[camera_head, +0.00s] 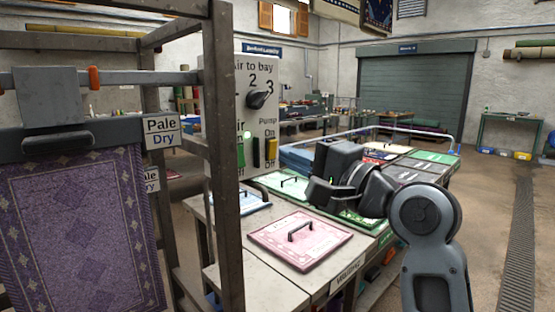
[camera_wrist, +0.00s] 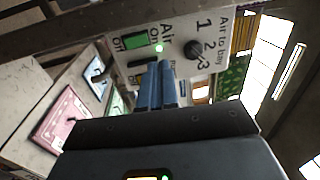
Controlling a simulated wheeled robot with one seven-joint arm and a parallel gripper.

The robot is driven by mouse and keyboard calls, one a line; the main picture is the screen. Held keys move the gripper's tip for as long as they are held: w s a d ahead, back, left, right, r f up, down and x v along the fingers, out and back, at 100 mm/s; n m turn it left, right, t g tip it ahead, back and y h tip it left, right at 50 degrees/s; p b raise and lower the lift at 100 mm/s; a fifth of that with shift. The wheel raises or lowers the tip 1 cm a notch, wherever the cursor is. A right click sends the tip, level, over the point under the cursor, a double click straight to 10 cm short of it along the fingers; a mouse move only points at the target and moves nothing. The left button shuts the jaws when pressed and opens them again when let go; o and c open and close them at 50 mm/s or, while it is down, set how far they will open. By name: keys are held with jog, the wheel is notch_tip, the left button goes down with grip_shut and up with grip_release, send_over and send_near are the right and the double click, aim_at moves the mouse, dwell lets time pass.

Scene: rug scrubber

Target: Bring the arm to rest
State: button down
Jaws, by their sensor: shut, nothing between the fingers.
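My gripper (camera_head: 328,165) is held up in front of the bench, to the right of the control panel (camera_head: 227,87), in the head view. In the wrist view its two blue-grey fingers (camera_wrist: 157,85) lie together, shut and empty, and point towards the panel (camera_wrist: 178,25). They overlap the panel's lower part in the picture; I see no clear contact. My arm (camera_head: 428,225) is bent, coming up from the lower right. The fingertips are hard to make out in the head view.
The panel has a dark knob (camera_head: 262,97) turned towards 3 and a green Air switch (camera_head: 240,150). A grey frame (camera_head: 222,200) with a hanging purple rug (camera_head: 80,230) stands left. A pink board (camera_head: 300,255) lies on the bench below. Open floor (camera_head: 495,200) lies right.

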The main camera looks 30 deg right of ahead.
jog(key=shift+s+d+r, duration=0.15)
jog(key=shift+s+d, duration=0.05)
jog(key=shift+s, duration=0.5)
jog(key=s+f+n+g+h, duration=0.1)
jog(key=s+f+h, duration=0.1)
jog(key=s+f, duration=0.45)
jog(key=s+f+n+h, duration=0.2)
jog(key=s+f, duration=0.2)
jog(key=f, duration=0.6)
jog(key=s+f+n+g+h, duration=0.1)
jog(key=s+f, duration=0.4)
jog(key=f, duration=0.3)
jog(key=s+a+f+n, duration=0.1)
jog(key=s+n, duration=0.4)
jog(key=s, duration=0.8)
jog(key=s+a+f+n+g+h, duration=0.1)
jog(key=s+f+n, duration=0.2)
jog(key=s, duration=1)
jog(key=shift+a+n+g, duration=0.3)
jog(key=shift+n, duration=0.9)
jog(key=shift+r, duration=0.1)
